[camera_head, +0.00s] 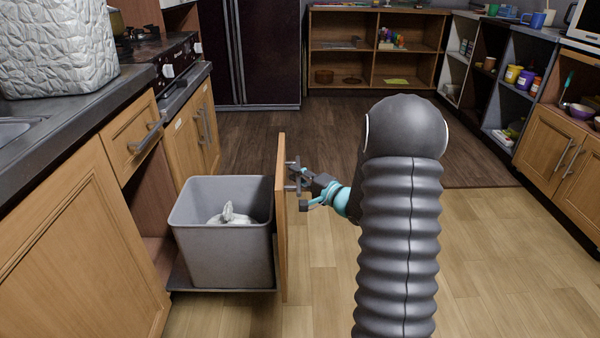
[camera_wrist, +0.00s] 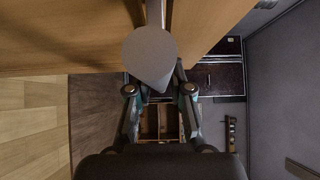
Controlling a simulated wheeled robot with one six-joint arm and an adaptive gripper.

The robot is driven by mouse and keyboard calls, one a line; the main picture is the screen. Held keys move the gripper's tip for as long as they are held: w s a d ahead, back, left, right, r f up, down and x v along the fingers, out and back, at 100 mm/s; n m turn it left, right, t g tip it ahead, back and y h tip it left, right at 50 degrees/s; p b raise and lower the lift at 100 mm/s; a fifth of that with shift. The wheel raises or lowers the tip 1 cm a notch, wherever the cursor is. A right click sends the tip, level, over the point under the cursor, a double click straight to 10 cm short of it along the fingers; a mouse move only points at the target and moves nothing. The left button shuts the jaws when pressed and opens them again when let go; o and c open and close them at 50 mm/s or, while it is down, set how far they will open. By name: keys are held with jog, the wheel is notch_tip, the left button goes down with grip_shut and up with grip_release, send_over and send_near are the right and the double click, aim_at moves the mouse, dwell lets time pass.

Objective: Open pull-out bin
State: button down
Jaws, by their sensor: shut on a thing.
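The pull-out bin is out from the left cabinet row in the head view. Its grey bin (camera_head: 222,255) stands on a dark sliding tray (camera_head: 190,284) and has a whitish bag inside. The wooden front panel (camera_head: 281,230) stands at the bin's right side, seen nearly edge-on. A grey bar handle (camera_head: 292,176) is on the panel's outer face. My gripper (camera_head: 305,183) is at this handle and shut on it. In the wrist view, the round handle end (camera_wrist: 148,58) lies between the fingers (camera_wrist: 158,85), with the wooden panel (camera_wrist: 60,35) behind it.
A drawer (camera_head: 132,140) and cabinet doors (camera_head: 195,130) flank the open cabinet space. A dark fridge (camera_head: 250,50) and open shelves (camera_head: 375,45) stand at the back. Cabinets (camera_head: 560,150) line the right. The light wood floor (camera_head: 480,270) is clear to the right of my arm.

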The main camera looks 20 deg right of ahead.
jog(key=shift+s+a+f, duration=0.1)
jog(key=shift+f, duration=0.05)
jog(key=c, duration=1.1)
grip_release()
jog(key=shift+o, duration=0.3)
jog(key=v, duration=1.2)
